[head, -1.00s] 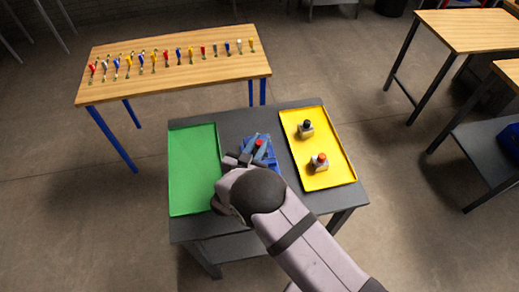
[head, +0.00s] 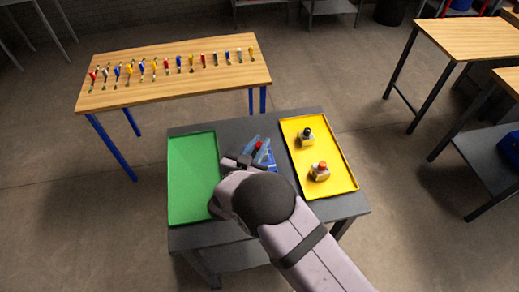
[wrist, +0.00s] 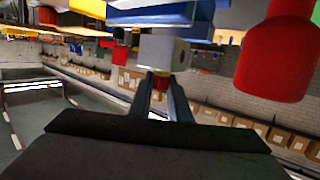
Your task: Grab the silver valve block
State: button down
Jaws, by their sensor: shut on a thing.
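The silver valve block (wrist: 165,50), a grey block with a round hole in its side, is in the wrist view. A brass-and-red stem joins it at the fingers. My gripper (wrist: 160,95) is shut on that stem. A blue part lies against the block's other side. In the head view my gripper (head: 243,161) is at the blue holder (head: 268,160) in the middle of the grey table; my arm hides the held block there.
A red cylinder (wrist: 277,50) stands close beside the fingers in the wrist view. A green tray (head: 192,180) is empty. The yellow tray (head: 335,153) holds a black-topped block (head: 306,138) and a red-topped block (head: 320,171). A wooden table (head: 170,88) behind bears several coloured parts.

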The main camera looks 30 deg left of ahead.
aim_at(259, 145)
jog(key=shift+r+b, duration=0.85)
jog(key=shift+r, duration=2.65)
